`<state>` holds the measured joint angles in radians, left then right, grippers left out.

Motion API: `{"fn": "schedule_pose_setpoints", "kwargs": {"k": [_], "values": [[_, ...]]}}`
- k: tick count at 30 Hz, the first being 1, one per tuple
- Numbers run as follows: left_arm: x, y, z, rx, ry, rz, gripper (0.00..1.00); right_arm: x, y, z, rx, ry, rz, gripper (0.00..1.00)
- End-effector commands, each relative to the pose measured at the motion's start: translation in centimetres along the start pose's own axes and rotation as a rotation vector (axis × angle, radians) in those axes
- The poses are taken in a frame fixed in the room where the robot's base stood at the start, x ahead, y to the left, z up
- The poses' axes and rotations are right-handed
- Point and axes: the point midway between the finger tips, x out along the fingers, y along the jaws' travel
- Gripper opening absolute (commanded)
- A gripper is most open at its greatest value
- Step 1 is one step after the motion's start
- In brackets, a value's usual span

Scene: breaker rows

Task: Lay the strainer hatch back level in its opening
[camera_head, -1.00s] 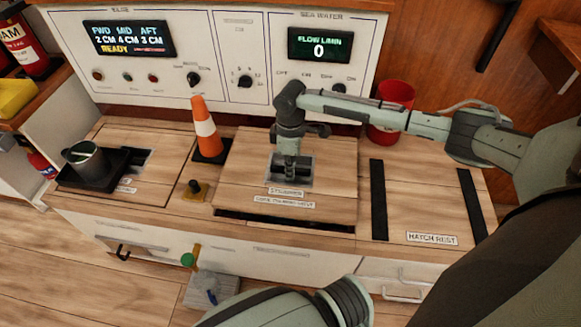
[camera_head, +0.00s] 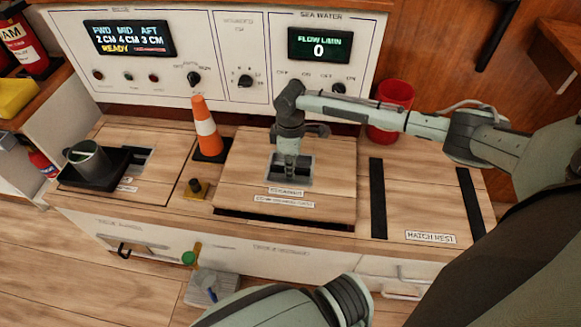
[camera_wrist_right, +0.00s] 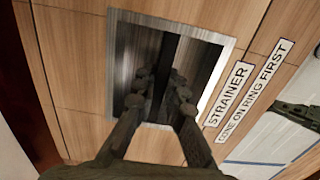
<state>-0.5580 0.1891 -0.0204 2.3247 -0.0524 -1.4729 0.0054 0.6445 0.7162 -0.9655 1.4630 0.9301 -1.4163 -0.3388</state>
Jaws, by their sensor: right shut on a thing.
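The strainer hatch (camera_head: 240,172) is a square wooden panel with a metal-framed recess and a "STRAINER" label, in the middle of the counter in the head view. A dark gap (camera_head: 285,222) shows along its front edge; I cannot tell whether it lies fully level. My right gripper (camera_head: 289,172) reaches down into the recess, shut on the pull there. In the right wrist view its fingers (camera_wrist_right: 160,98) are inside the metal-framed recess (camera_wrist_right: 200,40), and the pull between them is mostly hidden.
A mug (camera_head: 88,158) sits on a black tray at left. A red bucket (camera_head: 392,110) stands behind. The hatch rest (camera_head: 410,205) with black strips is empty.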

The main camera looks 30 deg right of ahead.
Motion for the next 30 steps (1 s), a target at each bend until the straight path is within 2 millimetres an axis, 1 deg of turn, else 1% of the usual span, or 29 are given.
{"fn": "schedule_pose_setpoints", "kwargs": {"k": [30], "values": [[1.1, 0.2, 0.3, 0.0, 0.0, 0.0, 0.52, 2.8, 0.1, -0.1, 0.001, 0.004, 0.003, 0.0]]}}
